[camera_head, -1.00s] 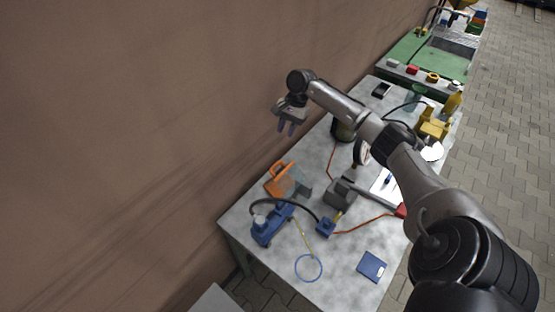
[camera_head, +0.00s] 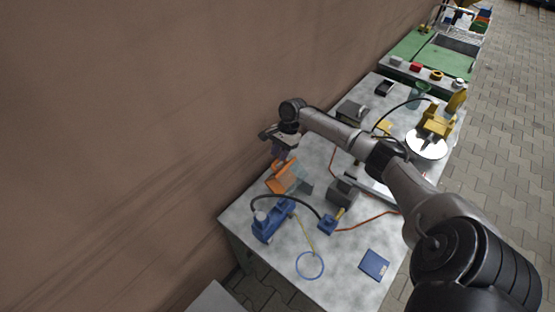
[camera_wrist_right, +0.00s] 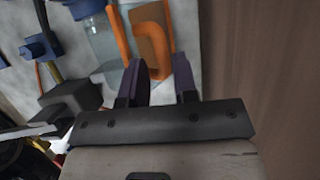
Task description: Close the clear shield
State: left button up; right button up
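The clear shield (camera_wrist_right: 105,45) is a see-through panel beside an orange frame (camera_head: 281,178) at the table's wall-side edge in the head view. The orange frame (camera_wrist_right: 150,45) also shows in the wrist view, straight beyond my right fingers. The frame looks raised and tilted in the head view. My right gripper (camera_head: 281,154) is just above and behind the orange frame in the head view. In the wrist view my right gripper (camera_wrist_right: 161,66) has its two dark fingers apart with nothing visibly clamped. I cannot tell whether they touch the frame. My left gripper is out of view.
A blue machine (camera_head: 270,220) with a black hose stands close in front of the shield. A grey block (camera_head: 342,192) is to its right. A blue ring (camera_head: 310,265) and a blue booklet (camera_head: 375,264) lie nearer. The brown wall (camera_head: 150,130) runs close along the table.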

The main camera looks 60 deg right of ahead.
jog(key=shift+x, duration=1.3)
grip_shut()
